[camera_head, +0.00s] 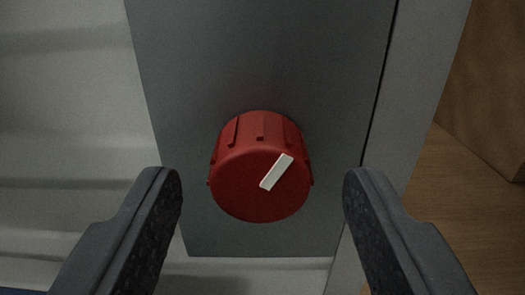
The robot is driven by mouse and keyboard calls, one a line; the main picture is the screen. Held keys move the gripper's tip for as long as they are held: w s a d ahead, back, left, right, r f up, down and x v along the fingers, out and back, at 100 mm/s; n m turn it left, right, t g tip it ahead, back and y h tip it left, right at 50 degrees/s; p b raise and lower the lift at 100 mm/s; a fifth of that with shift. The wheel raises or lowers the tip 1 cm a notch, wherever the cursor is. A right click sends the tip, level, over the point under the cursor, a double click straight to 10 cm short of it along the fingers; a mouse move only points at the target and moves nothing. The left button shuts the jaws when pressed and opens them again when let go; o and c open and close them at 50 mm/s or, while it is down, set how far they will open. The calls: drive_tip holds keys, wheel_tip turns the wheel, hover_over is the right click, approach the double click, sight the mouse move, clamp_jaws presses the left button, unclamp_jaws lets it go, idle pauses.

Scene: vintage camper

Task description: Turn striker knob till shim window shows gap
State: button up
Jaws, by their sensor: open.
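The striker knob (240,185) is a red ribbed cylinder with a white pointer bar on its face. The bar slants from lower left to upper right. The knob stands out from a dark grey panel (260,55). My gripper (262,190) is open, with one dark finger to the left of the knob and one to the right. Clear space shows between each finger and the knob in the picture. I see no shim window in this view.
A pale, shelf-like ribbed surface (70,130) lies to the left of the panel. A light grey strip (425,75) runs along the panel's right side. Brown wood-like surfaces (470,200) show at the far right.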

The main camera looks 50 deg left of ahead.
drive_tip(key=shift+w+a, duration=0.25)
drive_tip(key=shift+a, duration=0.05)
drive_tip(key=c, duration=1)
drive_tip(key=shift+o, duration=0.2)
drive_tip(key=shift+d, duration=0.1)
